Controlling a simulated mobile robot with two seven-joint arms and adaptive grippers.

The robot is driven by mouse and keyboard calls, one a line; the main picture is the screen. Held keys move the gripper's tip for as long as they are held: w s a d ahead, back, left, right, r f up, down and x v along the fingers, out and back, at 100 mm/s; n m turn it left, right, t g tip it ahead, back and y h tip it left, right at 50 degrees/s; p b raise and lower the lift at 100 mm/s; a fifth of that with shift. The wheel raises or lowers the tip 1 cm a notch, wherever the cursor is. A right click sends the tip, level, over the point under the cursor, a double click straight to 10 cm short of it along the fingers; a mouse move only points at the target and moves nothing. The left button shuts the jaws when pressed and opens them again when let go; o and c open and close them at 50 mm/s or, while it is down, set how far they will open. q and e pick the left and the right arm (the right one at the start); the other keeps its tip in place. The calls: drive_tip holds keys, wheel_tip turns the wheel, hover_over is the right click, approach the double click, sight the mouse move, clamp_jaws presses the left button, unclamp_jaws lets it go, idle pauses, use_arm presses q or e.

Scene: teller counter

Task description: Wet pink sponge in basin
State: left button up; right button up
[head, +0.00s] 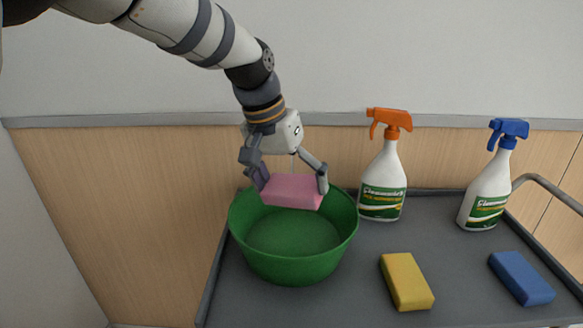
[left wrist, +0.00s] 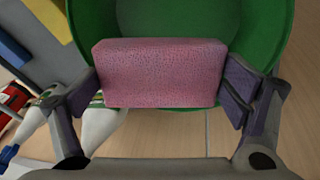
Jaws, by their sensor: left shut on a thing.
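The pink sponge (head: 292,191) is held by my left gripper (head: 292,186) above the back part of the green basin (head: 292,268) in the head view. In the left wrist view the pink sponge (left wrist: 160,73) sits between the two fingers of my left gripper (left wrist: 160,90), touched at both ends. The green basin (left wrist: 262,30) lies behind it there. The basin stands on a dark grey cart top (head: 371,285). Whether there is water in the basin I cannot tell. My right gripper is in neither view.
A yellow sponge (head: 406,281) and a blue sponge (head: 521,278) lie right of the basin. An orange-topped spray bottle (head: 383,185) and a blue-topped one (head: 487,196) stand behind them. A metal rail (head: 549,187) curves at the right edge.

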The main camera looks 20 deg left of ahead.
sight(291, 185)
use_arm(q)
drive_tip(key=shift+f, duration=3.55)
drive_tip(key=shift+r+p, duration=0.4)
drive_tip(key=shift+r, duration=4.55)
drive_tip(key=shift+r, duration=2)
drive_tip(key=shift+f, duration=0.1)
